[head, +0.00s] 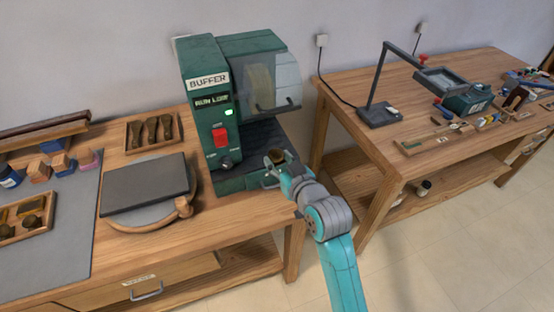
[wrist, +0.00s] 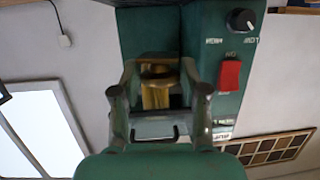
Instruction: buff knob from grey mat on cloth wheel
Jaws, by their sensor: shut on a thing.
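My gripper (head: 277,164) is shut on a brass-coloured knob (head: 275,156), held just in front of the green buffer (head: 198,131). In the wrist view the knob (wrist: 157,88) sits between the two fingers (wrist: 157,80). The buffer has a lit green lamp, a red switch and a dial. The pale cloth wheel (head: 259,82) shows behind a clear shield (head: 287,80) with a dark handle. The knob is below and in front of the shield; contact with the wheel is not visible. The grey mat (head: 60,255) lies at the left of the bench.
A tray (head: 47,222) with dark knobs stands on the mat. A dark slab (head: 145,184) on a round wooden base and a brush tray (head: 154,131) are left of the buffer. A second bench (head: 385,148) with a lamp (head: 381,112) and tools stands right, across a gap.

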